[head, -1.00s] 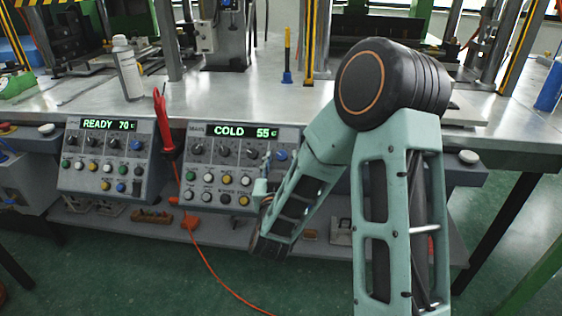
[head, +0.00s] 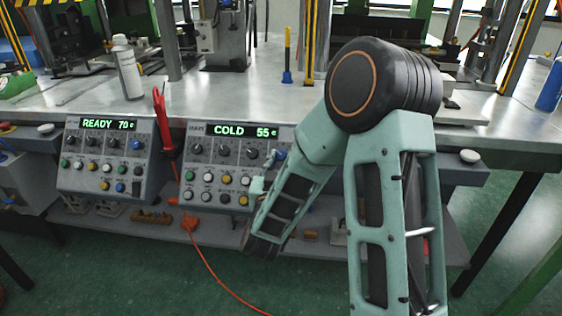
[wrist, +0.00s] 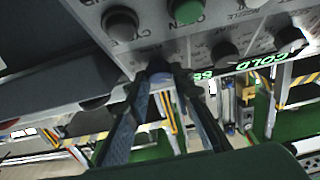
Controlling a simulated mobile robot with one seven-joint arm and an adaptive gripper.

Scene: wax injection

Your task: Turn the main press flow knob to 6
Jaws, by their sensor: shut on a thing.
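The right-hand control panel (head: 240,165) has a green display reading COLD 55. It carries a row of black knobs, with a blue knob (head: 281,154) at the row's right end. My gripper (head: 271,163) is at the right part of this panel, partly hidden behind my forearm. In the wrist view the panel appears upside down, and my gripper (wrist: 162,76) has its two fingers closed around the blue knob (wrist: 159,67). Black knobs (wrist: 225,53) stand beside it in the row. The knob's label and pointer setting are too small or hidden to read.
A second panel (head: 107,160) reading READY 70 is to the left. A red-handled tool (head: 162,120) hangs between the panels, with an orange cord running down. A white bottle (head: 127,70) stands on the metal bench (head: 80,100) above. Buttons (wrist: 187,10) lie close to my fingers.

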